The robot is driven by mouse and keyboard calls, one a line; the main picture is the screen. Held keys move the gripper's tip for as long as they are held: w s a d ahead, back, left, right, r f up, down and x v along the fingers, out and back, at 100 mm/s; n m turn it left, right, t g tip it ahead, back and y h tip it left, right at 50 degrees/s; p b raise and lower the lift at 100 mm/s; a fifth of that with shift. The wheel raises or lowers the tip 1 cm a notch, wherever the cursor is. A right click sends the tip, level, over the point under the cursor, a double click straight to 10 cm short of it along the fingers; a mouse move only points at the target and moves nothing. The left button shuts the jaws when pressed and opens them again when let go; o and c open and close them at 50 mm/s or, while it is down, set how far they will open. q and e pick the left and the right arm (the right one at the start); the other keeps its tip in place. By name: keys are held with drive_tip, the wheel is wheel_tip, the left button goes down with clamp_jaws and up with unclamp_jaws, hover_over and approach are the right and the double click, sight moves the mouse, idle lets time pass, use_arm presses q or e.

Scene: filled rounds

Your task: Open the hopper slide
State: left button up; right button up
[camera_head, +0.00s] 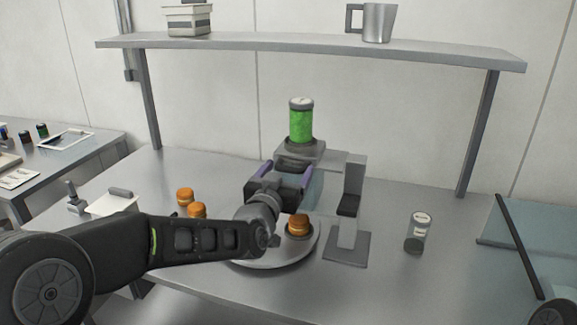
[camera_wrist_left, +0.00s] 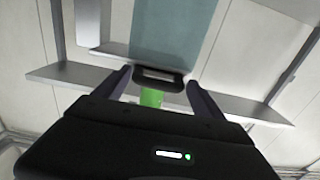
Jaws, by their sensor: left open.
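The hopper (camera_head: 301,122) is a clear cylinder of green filling with a grey cap, on top of a grey dispenser stand (camera_head: 347,225). My left gripper (camera_head: 285,172) is in front of the dispenser head, just below the hopper, and hides part of it. In the left wrist view, a dark slide handle (camera_wrist_left: 160,76) at the end of a translucent bluish panel (camera_wrist_left: 174,30) lies between the two open fingers (camera_wrist_left: 162,92). I see a gap on each side of the handle. Green filling (camera_wrist_left: 152,98) shows behind it. My right gripper is not in view.
A round turntable (camera_head: 275,262) with a filled round (camera_head: 299,225) stands below my gripper. More rounds (camera_head: 186,196) sit at left. A small jar (camera_head: 418,232) stands at right. A shelf (camera_head: 310,46) with a metal mug (camera_head: 379,22) spans the back.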

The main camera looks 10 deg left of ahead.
use_arm(q)
drive_tip(key=shift+w, duration=0.4)
drive_tip(key=shift+c, duration=0.4)
